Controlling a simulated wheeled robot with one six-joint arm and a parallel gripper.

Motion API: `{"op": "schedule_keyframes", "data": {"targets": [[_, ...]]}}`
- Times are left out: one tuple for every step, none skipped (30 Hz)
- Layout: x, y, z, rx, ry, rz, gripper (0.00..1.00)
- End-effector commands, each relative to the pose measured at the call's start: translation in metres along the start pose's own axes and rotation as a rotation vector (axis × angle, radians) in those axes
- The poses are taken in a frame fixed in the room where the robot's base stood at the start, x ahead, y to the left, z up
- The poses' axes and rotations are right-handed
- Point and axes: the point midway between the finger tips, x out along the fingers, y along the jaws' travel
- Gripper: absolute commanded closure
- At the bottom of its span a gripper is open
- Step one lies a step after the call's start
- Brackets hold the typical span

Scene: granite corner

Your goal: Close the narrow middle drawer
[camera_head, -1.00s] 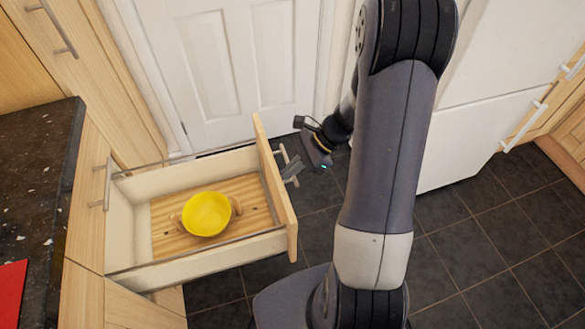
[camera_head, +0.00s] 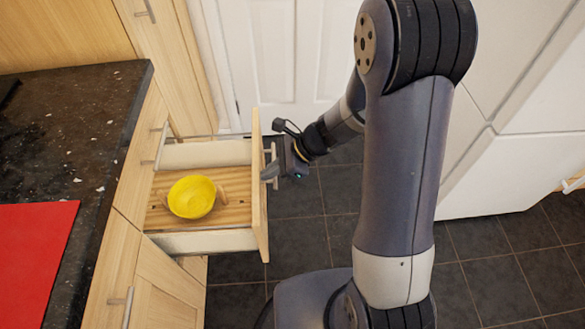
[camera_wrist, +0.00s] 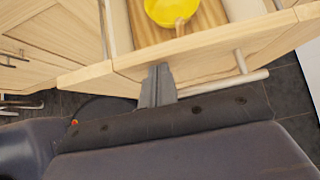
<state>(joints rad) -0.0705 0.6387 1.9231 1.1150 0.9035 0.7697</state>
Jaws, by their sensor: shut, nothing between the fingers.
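The drawer (camera_head: 259,200) stands pulled out from the wooden cabinet at the left, with its bar handle (camera_head: 274,160) on the front. It also shows in the wrist view (camera_wrist: 215,57). A yellow bowl (camera_head: 192,197) with two handles sits inside on the wooden drawer bottom; its lower part shows in the wrist view (camera_wrist: 172,10). My gripper (camera_head: 270,173) is shut and empty, in front of the drawer front beside the handle. In the wrist view my closed fingers (camera_wrist: 157,72) point at the drawer front; I cannot tell whether they touch it.
A dark granite counter (camera_head: 90,150) with a red mat (camera_head: 32,245) is at the left. A white door (camera_head: 280,60) stands behind, and a white fridge (camera_head: 500,170) is at the right. Dark floor tiles (camera_head: 300,245) lie clear before the drawer.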

Motion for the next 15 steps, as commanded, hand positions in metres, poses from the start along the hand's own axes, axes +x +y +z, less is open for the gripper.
{"op": "schedule_keyframes", "data": {"targets": [[0.008,0.001,0.008,-0.005,0.000,0.004,1.00],[0.012,0.001,0.012,-0.006,0.000,0.005,1.00],[0.018,0.001,0.017,-0.004,0.000,0.003,1.00],[0.022,0.001,0.021,-0.005,0.000,0.004,1.00],[0.026,0.001,0.025,-0.005,0.000,0.004,1.00],[0.031,0.001,0.031,-0.004,-0.001,0.004,1.00],[0.035,0.001,0.035,-0.004,0.000,0.004,1.00],[0.039,0.001,0.039,-0.005,0.000,0.004,1.00],[0.045,0.001,0.044,-0.005,-0.001,0.004,1.00],[0.049,0.001,0.048,-0.004,-0.001,0.004,1.00],[0.053,0.001,0.052,-0.004,0.000,0.004,1.00],[0.058,0.001,0.057,-0.004,0.000,0.004,1.00],[0.062,0.001,0.062,-0.005,0.000,0.005,1.00],[0.066,0.001,0.066,-0.004,-0.001,0.004,1.00],[0.071,0.001,0.071,-0.004,0.000,0.004,1.00]]}}
